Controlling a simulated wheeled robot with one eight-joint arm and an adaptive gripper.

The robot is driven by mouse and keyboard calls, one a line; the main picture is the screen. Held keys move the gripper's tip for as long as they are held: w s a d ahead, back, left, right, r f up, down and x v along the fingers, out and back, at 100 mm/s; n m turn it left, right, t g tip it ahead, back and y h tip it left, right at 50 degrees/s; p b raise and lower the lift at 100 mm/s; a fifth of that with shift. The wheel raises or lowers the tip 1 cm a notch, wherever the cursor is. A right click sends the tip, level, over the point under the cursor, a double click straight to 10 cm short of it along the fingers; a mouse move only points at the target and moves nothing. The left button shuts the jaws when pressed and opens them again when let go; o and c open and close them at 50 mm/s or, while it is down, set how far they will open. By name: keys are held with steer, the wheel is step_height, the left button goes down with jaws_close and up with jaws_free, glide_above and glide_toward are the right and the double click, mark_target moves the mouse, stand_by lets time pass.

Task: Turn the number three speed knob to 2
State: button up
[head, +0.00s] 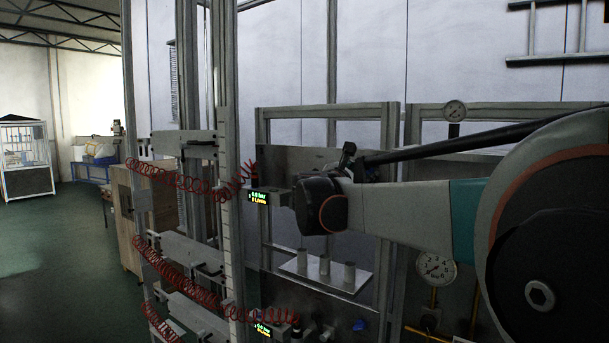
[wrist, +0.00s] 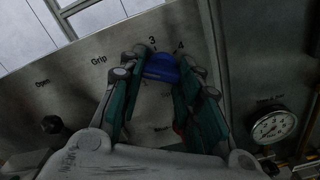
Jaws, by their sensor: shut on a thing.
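A blue knob (wrist: 161,68) sits on a grey panel (wrist: 75,85) in the wrist view. The figures 3 and 4 are printed just above it, and a small blurred label lies below it. My gripper (wrist: 162,72) has its green-lined fingers on both sides of the knob and is shut on it. The knob's pointer cannot be made out. In the head view my arm covers much of the panel area, and my gripper's fingers cannot be made out there.
A dark knob (wrist: 52,124) near the words Open and Grip is at the left. A pressure gauge (wrist: 274,126) is at the right; another gauge (head: 436,268) shows in the head view. Red coiled hoses (head: 180,178) hang on the frame at left.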

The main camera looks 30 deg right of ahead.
steer(key=shift+f, duration=0.1)
stand_by(0.3)
steer(key=o, duration=1.1)
steer(key=shift+a, duration=0.1)
steer(key=v, duration=1.2)
